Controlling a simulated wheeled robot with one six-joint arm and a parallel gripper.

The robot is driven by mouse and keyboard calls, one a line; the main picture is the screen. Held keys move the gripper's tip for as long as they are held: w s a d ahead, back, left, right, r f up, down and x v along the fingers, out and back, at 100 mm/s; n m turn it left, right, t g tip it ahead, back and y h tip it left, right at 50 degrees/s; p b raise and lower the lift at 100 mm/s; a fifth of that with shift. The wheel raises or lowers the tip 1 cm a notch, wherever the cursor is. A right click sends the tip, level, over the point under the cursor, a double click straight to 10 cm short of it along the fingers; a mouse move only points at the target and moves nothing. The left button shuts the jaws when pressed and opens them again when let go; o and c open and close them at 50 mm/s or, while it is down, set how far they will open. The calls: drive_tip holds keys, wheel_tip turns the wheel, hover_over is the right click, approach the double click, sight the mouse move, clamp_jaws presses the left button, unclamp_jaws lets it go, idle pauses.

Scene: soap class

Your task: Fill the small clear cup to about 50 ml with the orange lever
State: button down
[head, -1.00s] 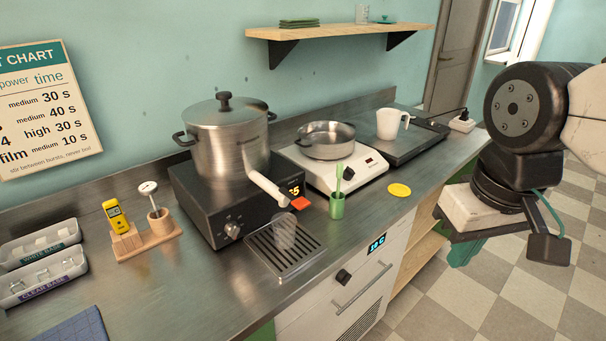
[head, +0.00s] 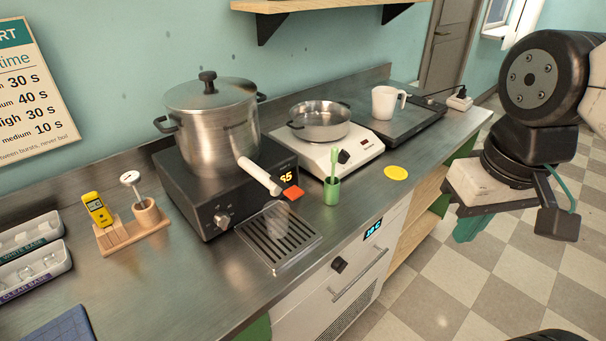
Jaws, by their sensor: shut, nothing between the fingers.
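The small clear cup (head: 277,229) is faint and see-through. It stands on the slatted drip tray (head: 249,237) at the counter's front. The orange lever (head: 293,193) is at the end of a white tap (head: 259,177) that comes from the big lidded steel pot (head: 211,125). The cup is below and slightly left of the lever. I cannot make out any liquid or marks in it. My gripper (head: 469,229) is at the right, over the floor beyond the counter's front edge, well apart from the cup and lever. Its teal fingers are partly hidden by its body and look shut and empty.
The pot stands on a black heater (head: 232,196) with a lit display. A green holder (head: 332,190) with a green stick stands right of the tray, close to the lever. A yellow disc (head: 396,173), a white scale (head: 327,161) with a pan, and a white mug (head: 386,102) are farther right.

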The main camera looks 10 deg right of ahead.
wheel_tip(320, 180, up, 9)
drive_tip(key=n+g, duration=0.1)
drive_tip(key=n, duration=2.4)
hover_over(294, 191)
drive_tip(key=shift+r, duration=0.15)
wheel_tip(294, 191, down, 14)
drive_tip(key=shift+f, duration=0.1)
